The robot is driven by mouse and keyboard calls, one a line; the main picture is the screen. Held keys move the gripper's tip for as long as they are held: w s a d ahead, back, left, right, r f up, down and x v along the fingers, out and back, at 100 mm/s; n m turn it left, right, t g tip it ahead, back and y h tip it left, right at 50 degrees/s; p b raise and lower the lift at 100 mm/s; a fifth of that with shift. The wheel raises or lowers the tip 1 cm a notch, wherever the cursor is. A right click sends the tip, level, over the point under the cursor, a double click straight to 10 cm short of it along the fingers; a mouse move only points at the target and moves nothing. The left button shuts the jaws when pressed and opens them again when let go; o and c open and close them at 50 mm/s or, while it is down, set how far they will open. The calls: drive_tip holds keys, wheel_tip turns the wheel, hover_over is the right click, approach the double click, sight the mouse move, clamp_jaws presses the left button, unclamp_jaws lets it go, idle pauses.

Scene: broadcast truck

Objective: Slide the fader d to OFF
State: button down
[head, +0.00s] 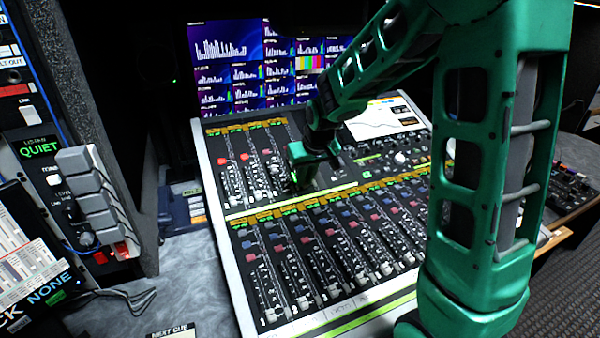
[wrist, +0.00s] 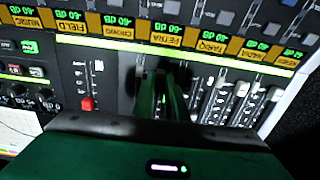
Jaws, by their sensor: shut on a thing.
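The mixing console (head: 222,245) carries a short upper bank of faders and a longer lower bank. My gripper (head: 303,181) is over the right end of the upper bank's fader group. In the wrist view my gripper (wrist: 166,80) has its green fingers close together, shut on the cap of what appears to be fader d. The fingers hide the cap and most of its slot, so its exact position along the travel cannot be told. Neighbouring upper faders (wrist: 242,90) with pale caps show to the right in the wrist view, where the labels are upside down.
A red-capped slider (wrist: 87,103) is left of my fingers in the wrist view. The lower bank's white caps (head: 304,302) lie near the console's front edge. A console screen (head: 385,120) is behind my arm. Monitors (head: 227,50) stand behind, and a rack (head: 85,190) is at left.

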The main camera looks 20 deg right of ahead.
drive_tip(key=shift+s+f, duration=0.15)
drive_tip(key=shift+s, duration=0.05)
drive_tip(key=c, duration=1.8)
unclamp_jaws()
drive_tip(key=shift+s, duration=0.1)
drive_tip(key=shift+o, duration=0.2)
drive_tip(key=shift+r, duration=0.3)
drive_tip(key=v, duration=1)
